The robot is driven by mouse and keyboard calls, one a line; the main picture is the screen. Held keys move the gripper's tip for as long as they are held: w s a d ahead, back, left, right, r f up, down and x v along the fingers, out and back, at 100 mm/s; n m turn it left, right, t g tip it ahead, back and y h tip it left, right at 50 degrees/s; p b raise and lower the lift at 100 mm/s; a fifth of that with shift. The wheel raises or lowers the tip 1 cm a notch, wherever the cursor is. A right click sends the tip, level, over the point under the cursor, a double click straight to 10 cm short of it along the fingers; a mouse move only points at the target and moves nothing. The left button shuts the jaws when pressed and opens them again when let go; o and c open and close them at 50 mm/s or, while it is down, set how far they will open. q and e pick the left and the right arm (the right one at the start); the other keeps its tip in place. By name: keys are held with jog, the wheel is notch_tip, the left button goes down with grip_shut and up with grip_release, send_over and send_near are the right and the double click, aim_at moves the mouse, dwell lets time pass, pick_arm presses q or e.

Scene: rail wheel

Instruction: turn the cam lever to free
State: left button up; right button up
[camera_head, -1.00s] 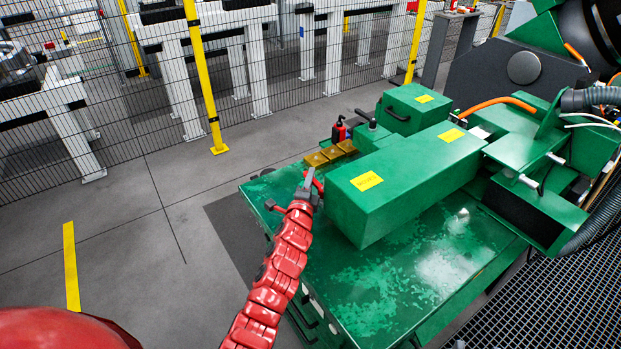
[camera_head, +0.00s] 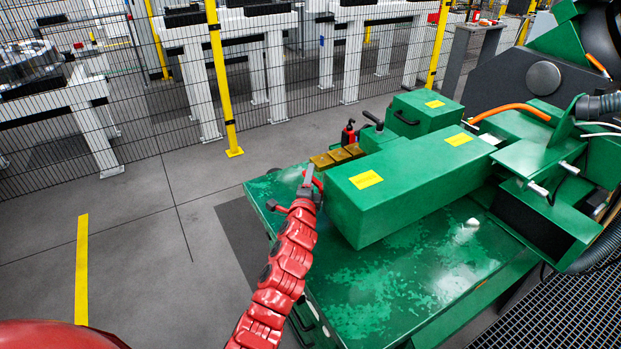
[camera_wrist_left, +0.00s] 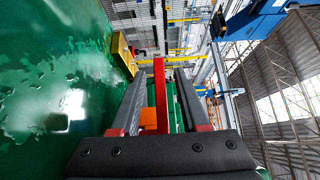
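A red lever (camera_head: 317,183), which looks like the cam lever, stands beside the near left end of the long green box (camera_head: 400,190) on the green machine bed. In the left wrist view the red lever (camera_wrist_left: 160,92) shows as a straight bar between my fingers. My left gripper (camera_head: 308,187) is at the lever, over the left edge of the bed. In the left wrist view the left gripper (camera_wrist_left: 160,82) has its grey fingers apart, with a visible gap on each side of the bar. The lever's base is mostly hidden by the gripper. My right gripper is not in view.
Brass-coloured blocks (camera_head: 337,157) and a red and black bottle-like part (camera_head: 348,134) sit behind the gripper. A smaller green box (camera_head: 420,115) stands further back. A mesh fence with yellow posts (camera_head: 222,80) runs behind. The floor left of the bed is clear.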

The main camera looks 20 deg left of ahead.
pick_arm(q)
jog(key=shift+a, duration=0.1)
jog(key=s+d+b, duration=0.3)
jog(key=s, duration=1.4)
jog(key=shift+d, duration=0.15)
jog(key=shift+c, duration=0.3)
